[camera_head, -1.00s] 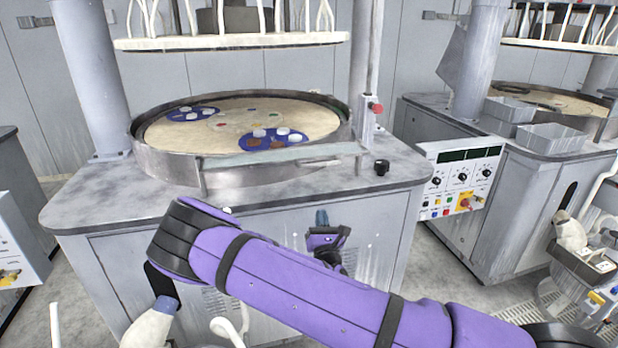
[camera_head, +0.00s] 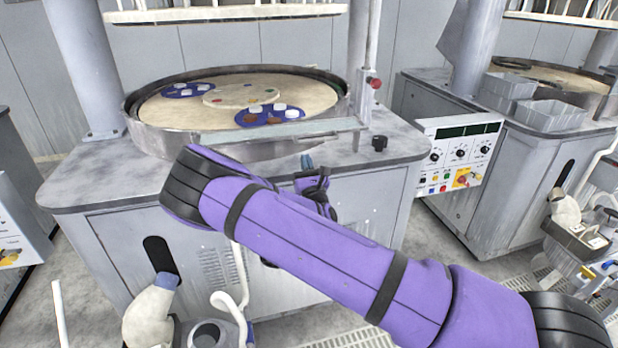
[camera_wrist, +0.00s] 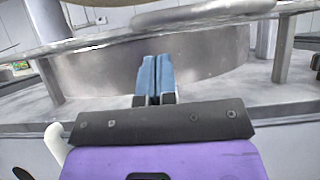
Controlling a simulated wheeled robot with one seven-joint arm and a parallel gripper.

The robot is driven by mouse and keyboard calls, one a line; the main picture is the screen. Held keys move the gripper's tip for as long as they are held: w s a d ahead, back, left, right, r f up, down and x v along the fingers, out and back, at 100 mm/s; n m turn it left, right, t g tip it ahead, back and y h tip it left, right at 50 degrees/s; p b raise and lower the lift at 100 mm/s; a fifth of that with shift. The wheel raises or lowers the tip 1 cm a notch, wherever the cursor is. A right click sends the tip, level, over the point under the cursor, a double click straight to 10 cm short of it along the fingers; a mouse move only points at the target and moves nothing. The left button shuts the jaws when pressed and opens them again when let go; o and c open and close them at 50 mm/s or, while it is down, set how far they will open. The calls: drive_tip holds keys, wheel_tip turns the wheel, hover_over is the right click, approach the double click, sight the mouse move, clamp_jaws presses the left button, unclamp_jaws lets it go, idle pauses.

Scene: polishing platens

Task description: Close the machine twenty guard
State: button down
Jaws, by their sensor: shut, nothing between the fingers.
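The near machine has a round steel basin (camera_head: 170,140) on a grey cabinet top (camera_head: 90,187). No number twenty is legible. A pale, narrow panel (camera_head: 270,135), which looks like the guard, runs across the basin's front on short posts. In the wrist view this guard (camera_wrist: 100,41) crosses above my fingers, with the basin wall (camera_wrist: 205,60) behind. My gripper (camera_head: 307,161) is shut and empty at the cabinet's front edge, below the guard; its blue fingertips (camera_wrist: 155,62) point at the basin wall. I cannot tell whether they touch anything.
A red-knobbed post (camera_head: 374,83) and black knob (camera_head: 379,143) stand right of the basin. Blue carriers (camera_head: 268,118) with white pucks lie inside. A control panel (camera_head: 458,155) and second machine (camera_head: 500,210) are at right. A white hose (camera_head: 241,285) hangs below.

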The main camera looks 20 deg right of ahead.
drive_tip(key=shift+w+r, duration=0.15)
drive_tip(key=shift+r, duration=0.55)
drive_tip(key=shift+w+r, duration=0.1)
drive_tip(key=shift+r, duration=0.55)
drive_tip(key=w+r+g, duration=0.2)
drive_tip(key=r+g, duration=0.3)
drive_tip(key=r, duration=0.2)
drive_tip(key=w+r+g, duration=0.3)
drive_tip(key=r+g, duration=0.2)
drive_tip(key=r, duration=0.3)
drive_tip(key=w+r, duration=0.4)
drive_tip(key=w, duration=0.6)
drive_tip(key=shift+r+g, duration=0.25)
drive_tip(key=shift+g, duration=0.05)
